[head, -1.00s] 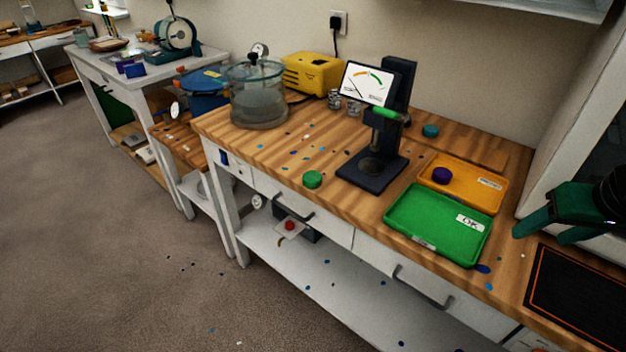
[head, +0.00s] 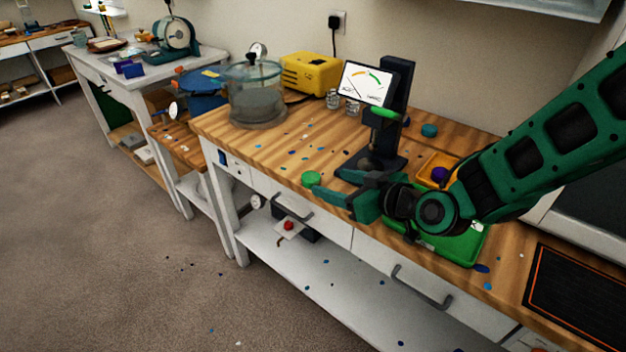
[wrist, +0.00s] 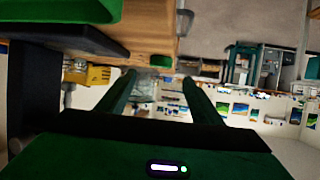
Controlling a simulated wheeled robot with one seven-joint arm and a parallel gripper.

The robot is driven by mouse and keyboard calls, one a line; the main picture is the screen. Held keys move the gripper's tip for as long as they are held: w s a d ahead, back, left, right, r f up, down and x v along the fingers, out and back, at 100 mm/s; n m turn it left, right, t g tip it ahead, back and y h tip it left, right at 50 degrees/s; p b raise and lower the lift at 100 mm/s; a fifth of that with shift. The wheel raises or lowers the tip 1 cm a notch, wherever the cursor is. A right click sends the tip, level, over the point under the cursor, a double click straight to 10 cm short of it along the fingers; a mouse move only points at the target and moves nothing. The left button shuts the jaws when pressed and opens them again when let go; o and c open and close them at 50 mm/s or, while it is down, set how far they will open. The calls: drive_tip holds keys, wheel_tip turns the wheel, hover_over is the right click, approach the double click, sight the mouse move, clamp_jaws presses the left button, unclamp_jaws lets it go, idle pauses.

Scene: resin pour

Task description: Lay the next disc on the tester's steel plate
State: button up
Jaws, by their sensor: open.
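A green disc (head: 311,179) lies on the wooden bench near its front edge, left of the tester. A small green shape in the wrist view (wrist: 160,61) looks like the same disc, between and beyond the fingers. My gripper (head: 328,184) is open and empty, its fingers pointing left just right of the disc. The black tester (head: 396,110) stands behind my gripper with its dial up; my gripper and its own column partly hide its base and plate. A purple disc (head: 439,175) sits in the orange tray (head: 426,162). A teal disc (head: 429,131) lies on the bench behind it.
My arm covers much of the green OK tray (head: 468,250) at the front right. A glass vacuum chamber (head: 257,95), yellow pump (head: 311,72) and two small metal cups (head: 333,99) stand at the back left. Coloured flecks dot the otherwise clear bench left of the tester.

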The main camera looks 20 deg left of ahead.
sight(314, 178)
drive_tip(key=x, duration=0.8)
drive_tip(key=shift+f, duration=0.1)
drive_tip(key=c, duration=1.2)
drive_tip(key=shift+c, duration=0.2)
wheel_tip(314, 178, up, 4)
drive_tip(key=shift+f, duration=0.1)
drive_tip(key=s+a+r, duration=0.7)
drive_tip(key=s+a, duration=0.1)
drive_tip(key=shift+a, duration=0.25)
